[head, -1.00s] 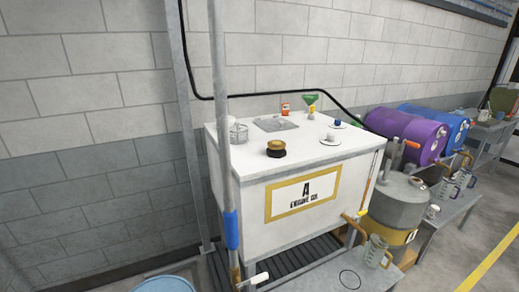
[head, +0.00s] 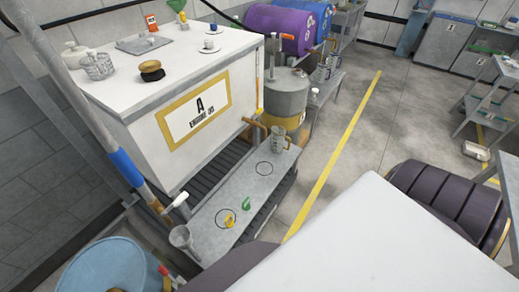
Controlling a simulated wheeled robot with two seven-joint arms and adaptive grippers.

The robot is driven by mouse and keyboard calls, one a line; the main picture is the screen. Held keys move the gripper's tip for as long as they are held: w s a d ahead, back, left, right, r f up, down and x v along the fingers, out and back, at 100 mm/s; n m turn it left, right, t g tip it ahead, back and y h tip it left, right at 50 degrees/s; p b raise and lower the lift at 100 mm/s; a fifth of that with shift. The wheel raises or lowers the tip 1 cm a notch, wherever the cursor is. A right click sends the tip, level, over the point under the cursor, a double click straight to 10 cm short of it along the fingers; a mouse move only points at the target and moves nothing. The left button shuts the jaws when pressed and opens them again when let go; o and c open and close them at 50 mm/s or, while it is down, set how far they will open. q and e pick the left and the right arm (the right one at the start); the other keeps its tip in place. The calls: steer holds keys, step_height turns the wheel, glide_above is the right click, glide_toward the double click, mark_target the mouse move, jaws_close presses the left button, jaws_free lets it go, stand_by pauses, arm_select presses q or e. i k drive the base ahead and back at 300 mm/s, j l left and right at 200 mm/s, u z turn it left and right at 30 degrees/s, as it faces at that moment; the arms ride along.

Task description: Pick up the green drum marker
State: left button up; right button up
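A small green hooked piece (head: 246,204), which looks like the green drum marker, lies on the low grey metal bench (head: 258,186) in front of the white tank. A similar small yellow piece (head: 229,221) lies to its left and nearer, by a dark ring outline on the bench top. Neither of my grippers is in view. Nothing is seen touching the green piece.
The white tank (head: 140,112) labelled A stands behind the bench. A clear jug (head: 279,138) stands at the bench's far end and a grey cup (head: 182,240) at its near left. A blue drum (head: 108,268) is at lower left. Open floor (head: 345,160) lies to the right.

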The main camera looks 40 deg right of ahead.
mark_target(245, 206)
steer(key=z, duration=1)
steer(key=l, duration=0.15)
